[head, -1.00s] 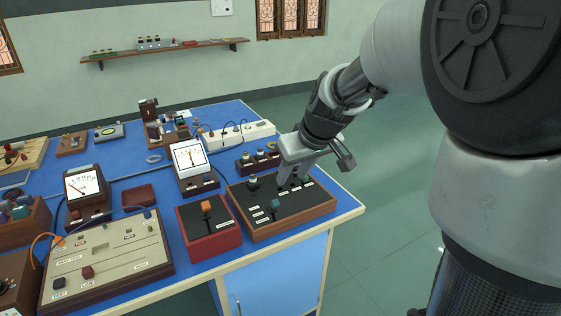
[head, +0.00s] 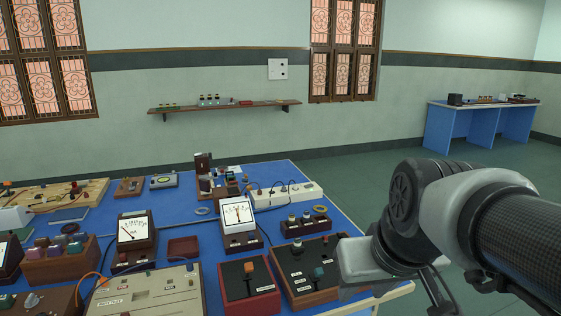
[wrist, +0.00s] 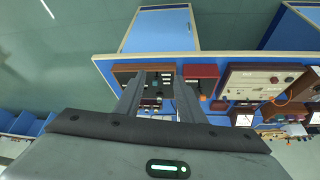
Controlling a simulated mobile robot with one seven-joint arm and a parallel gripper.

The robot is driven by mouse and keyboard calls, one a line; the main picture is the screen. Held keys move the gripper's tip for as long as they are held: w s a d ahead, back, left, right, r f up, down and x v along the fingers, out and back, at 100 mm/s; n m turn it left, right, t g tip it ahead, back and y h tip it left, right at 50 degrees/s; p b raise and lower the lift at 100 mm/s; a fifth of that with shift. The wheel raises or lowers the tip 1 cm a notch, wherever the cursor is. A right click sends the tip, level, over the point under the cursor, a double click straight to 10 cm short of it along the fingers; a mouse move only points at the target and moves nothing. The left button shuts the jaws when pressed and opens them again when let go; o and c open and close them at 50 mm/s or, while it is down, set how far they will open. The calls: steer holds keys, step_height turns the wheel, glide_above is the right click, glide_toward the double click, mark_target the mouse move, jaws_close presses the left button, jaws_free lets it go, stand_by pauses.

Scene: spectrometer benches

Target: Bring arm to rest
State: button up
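My arm shows in the head view at the right, folded back near the lower right, with a rounded dark and grey joint (head: 405,205). My gripper (wrist: 158,82) shows in the wrist view with its two grey fingers apart and nothing between them. The bench and its boxes lie beyond the fingers there. In the head view, my arm overlaps the right edge of a dark-topped wooden control box (head: 309,264) on the blue bench (head: 275,178). I cannot tell from these views how far the fingers are from it.
A red-sided box with an orange lever (head: 249,284), a white-faced meter (head: 238,216) and a beige panel (head: 150,296) crowd the bench. A wall shelf (head: 225,106) is behind. Green floor is open at the right, before another blue bench (head: 480,122).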

steer(key=s+m+p, duration=0.1)
steer(key=s, duration=0.5)
step_height(320, 180, up, 13)
steer(key=p, duration=1.2)
steer(key=shift+w+d+p, duration=0.35)
steer(key=shift+w, duration=0.05)
steer(key=shift+r, duration=0.1)
stand_by(5.1)
